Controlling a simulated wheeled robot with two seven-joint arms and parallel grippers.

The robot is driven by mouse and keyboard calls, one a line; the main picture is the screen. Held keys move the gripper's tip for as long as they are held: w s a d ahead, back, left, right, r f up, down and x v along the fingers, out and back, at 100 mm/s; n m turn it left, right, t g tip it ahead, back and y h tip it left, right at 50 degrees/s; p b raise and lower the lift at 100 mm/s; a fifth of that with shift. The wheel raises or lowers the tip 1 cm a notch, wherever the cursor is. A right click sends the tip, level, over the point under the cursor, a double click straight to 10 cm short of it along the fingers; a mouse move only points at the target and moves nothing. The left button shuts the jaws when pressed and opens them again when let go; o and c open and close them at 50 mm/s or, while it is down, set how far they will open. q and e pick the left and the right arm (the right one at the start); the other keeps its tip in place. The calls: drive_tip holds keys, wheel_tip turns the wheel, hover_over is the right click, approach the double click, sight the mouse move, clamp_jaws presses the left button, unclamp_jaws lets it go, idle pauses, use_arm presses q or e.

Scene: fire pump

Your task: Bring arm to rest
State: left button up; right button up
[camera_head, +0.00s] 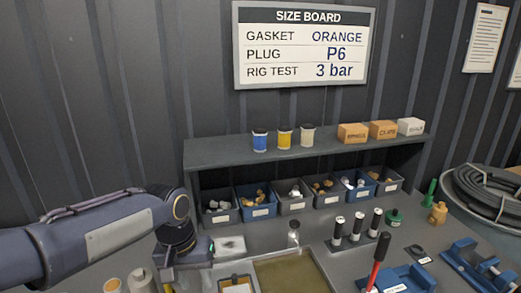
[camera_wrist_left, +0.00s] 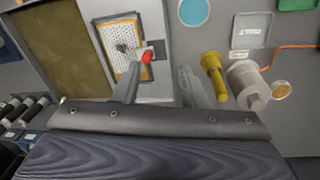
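My left arm (camera_head: 95,235) comes in from the left in the head view, with its gripper (camera_head: 180,285) pointing down at the bottom edge. In the left wrist view the two fingers of the left gripper (camera_wrist_left: 158,85) stand apart, with nothing visible held between them. Beyond them lie a yellow-framed perforated plate (camera_wrist_left: 122,45) and a small red-tipped part (camera_wrist_left: 147,57). A yellow part (camera_wrist_left: 213,75) is just right of the fingers. My right gripper is in neither view.
A bench carries a shelf (camera_head: 220,150) with cups and small boxes, and several bins (camera_head: 257,212) below. A brown-bottomed basin (camera_head: 290,275) lies right of my gripper. A red-handled tool (camera_head: 378,255), blue fixtures (camera_head: 410,282) and a coiled hose (camera_head: 490,195) are at right.

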use_arm(q)
drive_tip(key=s+a+f+t+h, duration=0.1)
drive_tip(key=s+a+t, duration=0.1)
drive_tip(key=s, duration=0.7)
drive_tip(key=s+a+n+t+h, duration=0.1)
drive_tip(key=s+a+t, duration=0.2)
drive_tip(key=s, duration=0.7)
drive_tip(key=shift+a+f+h, duration=0.3)
drive_tip(key=shift+a+f, duration=0.05)
